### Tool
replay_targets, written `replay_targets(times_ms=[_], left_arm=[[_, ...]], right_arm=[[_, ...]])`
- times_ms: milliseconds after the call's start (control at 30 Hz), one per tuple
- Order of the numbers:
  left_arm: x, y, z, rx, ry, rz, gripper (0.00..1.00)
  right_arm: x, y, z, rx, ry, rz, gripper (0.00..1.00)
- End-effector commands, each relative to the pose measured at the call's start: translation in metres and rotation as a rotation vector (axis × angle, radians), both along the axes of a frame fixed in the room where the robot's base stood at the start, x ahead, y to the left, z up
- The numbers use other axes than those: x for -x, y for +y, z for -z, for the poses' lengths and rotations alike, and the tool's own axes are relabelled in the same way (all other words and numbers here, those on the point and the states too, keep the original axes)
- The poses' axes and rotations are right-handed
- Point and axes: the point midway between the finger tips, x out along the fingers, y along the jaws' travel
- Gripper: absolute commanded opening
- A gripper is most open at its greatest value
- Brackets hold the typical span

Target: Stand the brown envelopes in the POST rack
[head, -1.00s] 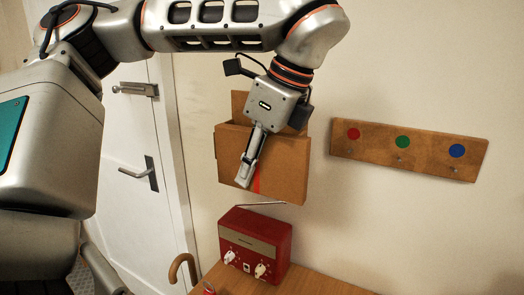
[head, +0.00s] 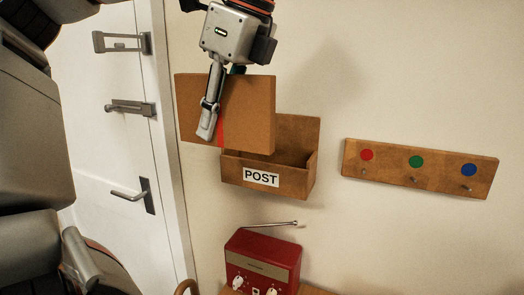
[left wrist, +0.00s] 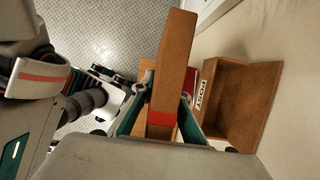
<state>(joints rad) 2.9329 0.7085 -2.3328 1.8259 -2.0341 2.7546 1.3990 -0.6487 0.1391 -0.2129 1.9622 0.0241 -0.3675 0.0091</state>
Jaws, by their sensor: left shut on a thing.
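My left gripper (head: 208,128) is shut on a brown envelope (head: 247,110) with a red stripe. The envelope is upright, up and to the left of the POST rack (head: 300,184), and covers part of the rack's back in the head view. The rack is a wooden wall box with a POST label, and the inside that shows looks empty. In the left wrist view the envelope (left wrist: 178,60) is seen edge-on between the fingers, with the rack (left wrist: 240,100) to its right, apart from it. My right gripper is not in view.
A red radio (head: 262,262) with a raised antenna stands below the rack. A wooden peg board (head: 392,171) with red, green and blue dots hangs to the right. A white door (head: 95,195) with handles is at the left.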

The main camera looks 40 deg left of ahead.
Motion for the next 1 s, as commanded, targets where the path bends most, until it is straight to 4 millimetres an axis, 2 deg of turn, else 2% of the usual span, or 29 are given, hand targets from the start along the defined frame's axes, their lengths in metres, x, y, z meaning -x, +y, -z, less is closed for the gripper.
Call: replay_targets(times_ms=[100, 400, 600, 767, 833, 1000], left_arm=[[-0.029, 0.009, -0.001, 0.001, 0.004, -0.002, 0.0], [-0.099, 0.031, -0.002, 0.001, 0.003, -0.002, 0.0], [-0.134, 0.042, -0.001, 0.0, 0.003, -0.001, 0.0], [-0.158, 0.049, -0.001, 0.001, 0.002, -0.002, 0.0], [-0.158, 0.05, 0.01, 0.002, 0.006, 0.002, 0.0], [-0.157, 0.05, 0.028, 0.001, 0.003, 0.002, 0.0]], right_arm=[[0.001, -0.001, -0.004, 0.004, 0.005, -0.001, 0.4], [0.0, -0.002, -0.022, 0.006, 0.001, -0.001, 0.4], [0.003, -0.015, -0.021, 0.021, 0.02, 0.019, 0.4], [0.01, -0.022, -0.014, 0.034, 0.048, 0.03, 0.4], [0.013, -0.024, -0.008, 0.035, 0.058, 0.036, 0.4], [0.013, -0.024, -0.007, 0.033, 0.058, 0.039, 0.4]])
